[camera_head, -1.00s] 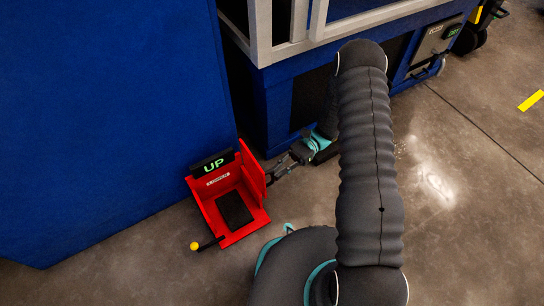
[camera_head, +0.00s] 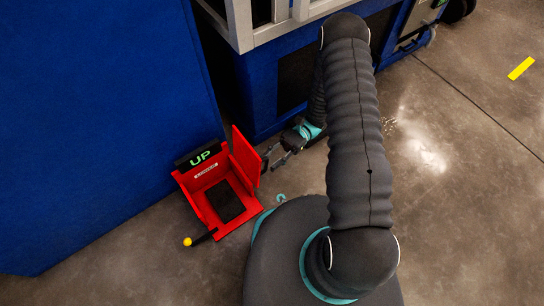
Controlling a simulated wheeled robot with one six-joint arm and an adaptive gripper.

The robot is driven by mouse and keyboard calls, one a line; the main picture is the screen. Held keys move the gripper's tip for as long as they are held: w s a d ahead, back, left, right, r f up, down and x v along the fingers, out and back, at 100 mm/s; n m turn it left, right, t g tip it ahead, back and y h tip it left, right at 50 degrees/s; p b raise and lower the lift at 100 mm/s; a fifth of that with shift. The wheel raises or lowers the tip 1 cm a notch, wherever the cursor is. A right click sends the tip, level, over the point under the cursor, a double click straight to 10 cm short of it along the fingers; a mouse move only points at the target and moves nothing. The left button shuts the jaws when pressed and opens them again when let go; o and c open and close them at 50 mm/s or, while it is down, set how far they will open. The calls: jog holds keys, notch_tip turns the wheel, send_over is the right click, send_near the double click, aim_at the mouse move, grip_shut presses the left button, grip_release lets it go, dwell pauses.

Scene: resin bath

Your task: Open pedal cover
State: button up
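The red pedal box (camera_head: 208,218) stands on the floor against the blue wall, with a black "UP" sign (camera_head: 198,154) at its back. A black pedal (camera_head: 226,202) shows inside it, uncovered. A red panel (camera_head: 245,162) stands upright along the box's right side. A black lever with a yellow knob (camera_head: 187,242) sticks out at the front left. My gripper (camera_head: 270,164) is just right of the red panel, its fingers apart and empty, pointing down-left. Whether a fingertip touches the panel is too small to tell.
A blue machine with a grey frame (camera_head: 266,40) stands behind my arm, close to the gripper. The blue wall (camera_head: 90,120) fills the left. Concrete floor (camera_head: 460,200) is clear to the right, with a yellow floor mark (camera_head: 520,68).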

jog(key=shift+w+d, duration=0.1)
jog(key=v, duration=1.2)
